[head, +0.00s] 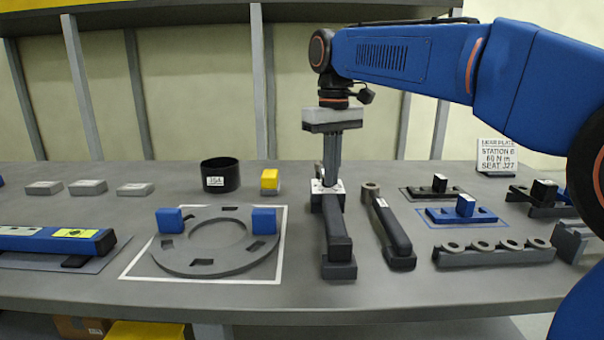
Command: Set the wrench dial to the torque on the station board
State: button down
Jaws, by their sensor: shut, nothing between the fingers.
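The station board (496,157) stands at the back right. Its small text seems to read "STATION 6", "60 N m" and "SEAT J27", but the digits are hard to make out. A dark wrench (337,240) lies on the bench pointing toward me, with a pale square dial part (318,188) at its far end. My gripper (331,182) points straight down with its fingers shut and empty. The fingertips are right at the dial; I cannot tell whether they touch it. They hide part of it, and its setting is not readable.
A second dark tool (392,228) lies close to the wrench's right. A round grey plate (215,262) with two blue blocks is at left, a black cup (220,176) behind it. A holed rack (495,253) and blue fixture (460,213) are at right.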

jog(key=shift+w+d, duration=0.2)
jog(key=shift+d, duration=0.25)
jog(key=shift+w+d, duration=0.35)
jog(key=shift+d, duration=0.05)
dwell(0.4)
jog(key=shift+s+d, duration=0.1)
jog(key=shift+d, duration=0.05)
jog(key=shift+s+d, duration=0.1)
jog(key=shift+d, duration=0.1)
jog(key=shift+r, duration=3)
jog(key=shift+s+a+f, duration=0.15)
jog(key=shift+a+f, duration=0.3)
jog(key=shift+f, duration=0.55)
jog(key=shift+s+a+f, duration=0.1)
jog(key=shift+a+f, duration=0.3)
jog(key=shift+f, duration=0.6)
jog(key=shift+s+a+f, duration=0.15)
jog(key=shift+a+f, duration=0.3)
jog(key=shift+f, duration=0.55)
jog(key=shift+w+a, duration=0.1)
jog(key=shift+w, duration=0.5)
